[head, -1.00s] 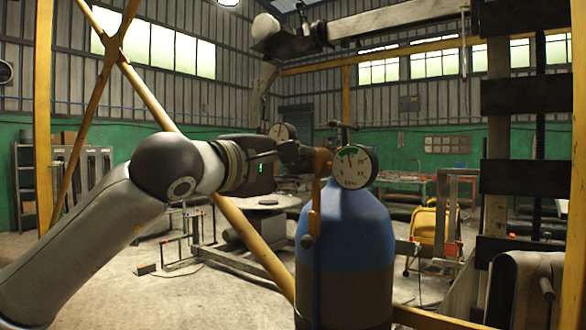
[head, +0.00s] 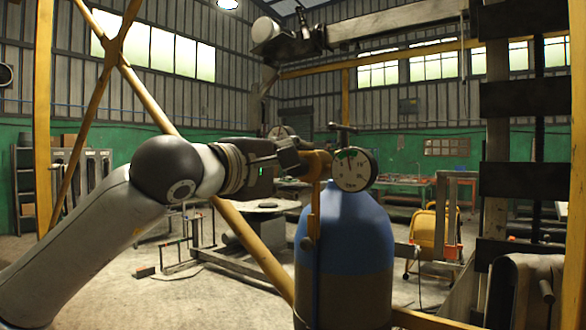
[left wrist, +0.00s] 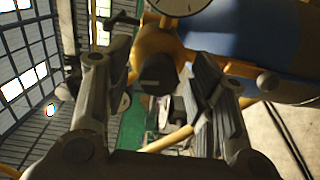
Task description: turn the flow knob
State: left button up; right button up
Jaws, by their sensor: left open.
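The flow knob (left wrist: 157,74) is a dark round knob on the orange-yellow regulator body (left wrist: 160,45) in the left wrist view. In the head view, the regulator (head: 317,163) sits on a blue gas cylinder (head: 345,235), with a white dial gauge (head: 353,170) beside it. My left gripper (head: 301,161) is at the regulator's left side and hides the knob there. In the left wrist view, my left gripper (left wrist: 160,88) is open, with a finger on either side of the knob. I see no clear contact. My right gripper is not in view.
A yellow diagonal brace (head: 255,250) runs behind the cylinder. A dark T-shaped valve handle (head: 342,128) stands above the gauge. A round-topped table (head: 257,207) and a yellow cart (head: 426,235) stand farther back. The concrete floor is open at left.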

pick_arm(q)
jog(key=shift+a, duration=0.1)
jog(key=v, duration=1.2)
jog(key=shift+f, duration=0.1)
